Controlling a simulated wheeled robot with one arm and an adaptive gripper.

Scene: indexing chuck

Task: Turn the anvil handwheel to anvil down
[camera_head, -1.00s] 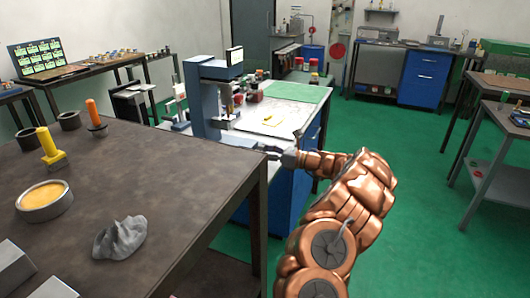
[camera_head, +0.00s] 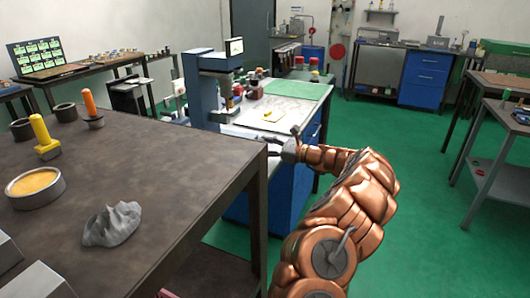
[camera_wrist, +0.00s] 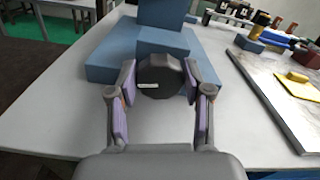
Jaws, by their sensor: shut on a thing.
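The anvil handwheel (camera_wrist: 160,77) is a dark grey disc on the front of a blue-grey machine, seen in the wrist view with a small pale mark on its face. My gripper (camera_wrist: 161,82) is shut on it, with one purple-padded finger at each side of the rim. The machine's blue base (camera_wrist: 110,62) lies behind the wheel. In the head view the machine (camera_head: 209,88) stands on a light bench. There my gripper (camera_head: 262,138) reaches to the machine's lower front, and the wheel is hard to make out.
A dark table (camera_head: 150,165) at the left holds a yellow-handled tool (camera_head: 43,135), a grey lump (camera_head: 112,225) and a round dish (camera_head: 34,187). Its corner is close to my arm. A yellow piece (camera_wrist: 296,77) lies on a plate right of the machine. Green floor (camera_head: 400,200) at the right is clear.

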